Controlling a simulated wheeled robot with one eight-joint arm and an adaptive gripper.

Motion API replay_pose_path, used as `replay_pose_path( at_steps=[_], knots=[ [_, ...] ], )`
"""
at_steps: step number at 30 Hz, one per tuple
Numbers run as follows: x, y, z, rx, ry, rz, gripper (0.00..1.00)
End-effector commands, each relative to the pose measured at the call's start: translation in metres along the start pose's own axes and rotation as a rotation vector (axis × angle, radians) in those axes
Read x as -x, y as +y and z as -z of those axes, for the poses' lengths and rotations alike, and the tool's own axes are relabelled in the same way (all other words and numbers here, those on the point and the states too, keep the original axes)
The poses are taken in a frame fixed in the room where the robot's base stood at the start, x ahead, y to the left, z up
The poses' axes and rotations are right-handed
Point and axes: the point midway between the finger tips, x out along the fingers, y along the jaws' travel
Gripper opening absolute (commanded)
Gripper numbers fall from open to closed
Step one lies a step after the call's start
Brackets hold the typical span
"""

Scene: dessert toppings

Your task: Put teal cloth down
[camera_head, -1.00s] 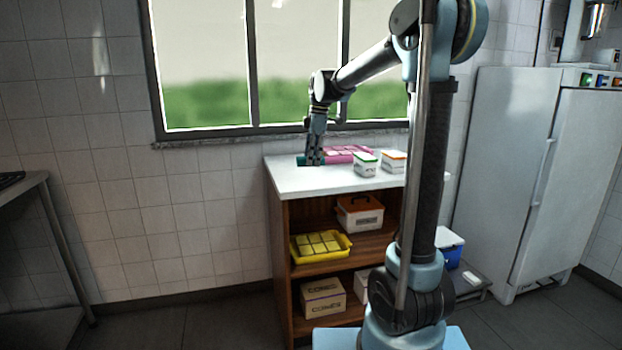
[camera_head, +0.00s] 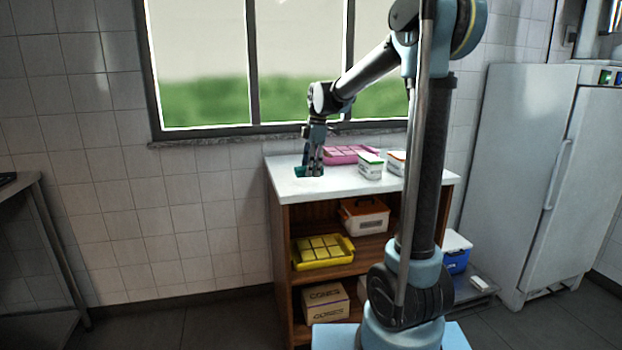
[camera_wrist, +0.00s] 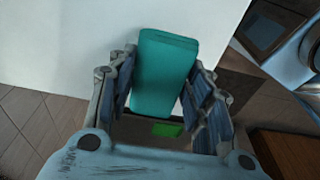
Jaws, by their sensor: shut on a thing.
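The teal cloth (camera_wrist: 165,70) is a folded, flat-looking pad between my gripper's two fingers in the wrist view. In the head view only a small teal bit of the cloth (camera_head: 299,171) shows beside the fingertips. My gripper (camera_head: 311,172) points down at the left part of the white counter top (camera_head: 290,188) and is shut on the cloth. The fingers also show on both sides of the cloth in the wrist view. I cannot tell whether the cloth touches the counter top.
A pink tray (camera_head: 335,151) and white cartons, one with a green top (camera_head: 370,166), stand behind and right of my gripper. Shelves below hold a yellow tray (camera_head: 323,263) and boxes. The counter's front left is clear. A white fridge (camera_head: 510,180) stands at right.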

Motion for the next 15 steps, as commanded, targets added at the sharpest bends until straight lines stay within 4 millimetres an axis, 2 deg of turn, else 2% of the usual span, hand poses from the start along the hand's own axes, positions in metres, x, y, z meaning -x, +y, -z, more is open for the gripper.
replay_pose_path(
  at_steps=[7,15],
  knots=[
    [-0.031,0.001,-0.005,0.000,0.000,0.000,0.24],
    [-0.035,0.000,-0.005,0.000,0.000,0.000,0.24]
  ],
)
